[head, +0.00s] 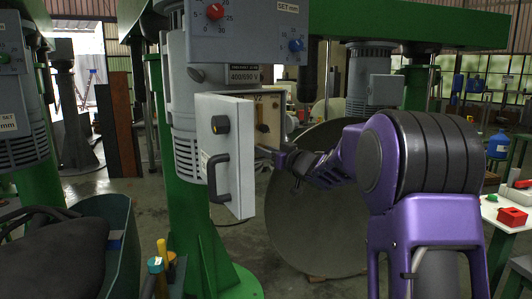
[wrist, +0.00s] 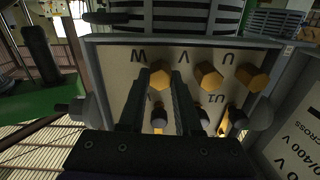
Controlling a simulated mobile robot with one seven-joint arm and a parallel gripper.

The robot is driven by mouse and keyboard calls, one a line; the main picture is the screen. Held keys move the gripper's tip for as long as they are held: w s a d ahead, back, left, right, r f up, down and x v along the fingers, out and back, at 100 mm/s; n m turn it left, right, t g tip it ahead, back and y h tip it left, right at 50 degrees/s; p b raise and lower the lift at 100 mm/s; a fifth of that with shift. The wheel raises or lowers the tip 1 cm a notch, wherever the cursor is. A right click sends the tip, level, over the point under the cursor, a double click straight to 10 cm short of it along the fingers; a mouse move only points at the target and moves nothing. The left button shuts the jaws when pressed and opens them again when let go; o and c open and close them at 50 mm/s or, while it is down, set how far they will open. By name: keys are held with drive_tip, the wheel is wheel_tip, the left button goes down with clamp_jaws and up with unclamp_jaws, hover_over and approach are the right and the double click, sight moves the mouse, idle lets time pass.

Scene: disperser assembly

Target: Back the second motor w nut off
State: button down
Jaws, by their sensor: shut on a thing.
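In the wrist view the motor's terminal box (wrist: 115,52) is open, with its labels W, V and U upside down. A brass hex nut at W, the w nut (wrist: 160,78), sits between the two dark fingers of my gripper (wrist: 160,85), which is shut on it. More brass nuts sit at V (wrist: 208,76) and U (wrist: 250,76). In the head view my gripper (head: 268,152) reaches into the open box from the right, and its fingertips are largely hidden there. The box's grey door (head: 226,155) stands open towards me.
Dark-tipped terminals (wrist: 238,118) form a lower row in the wrist view, close to my fingers. In the head view a green column (head: 195,225) carries the motor. A large grey disc (head: 325,215) stands behind my arm. A table with red parts (head: 512,216) is at right.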

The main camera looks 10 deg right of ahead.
drive_tip(key=n+b, duration=0.4)
drive_tip(key=n, duration=0.7)
drive_tip(key=shift+a+f, duration=0.1)
drive_tip(key=shift+n, duration=0.4)
drive_tip(key=c, duration=0.6)
unclamp_jaws()
drive_tip(key=v, duration=1.7)
drive_tip(key=shift+s, duration=0.25)
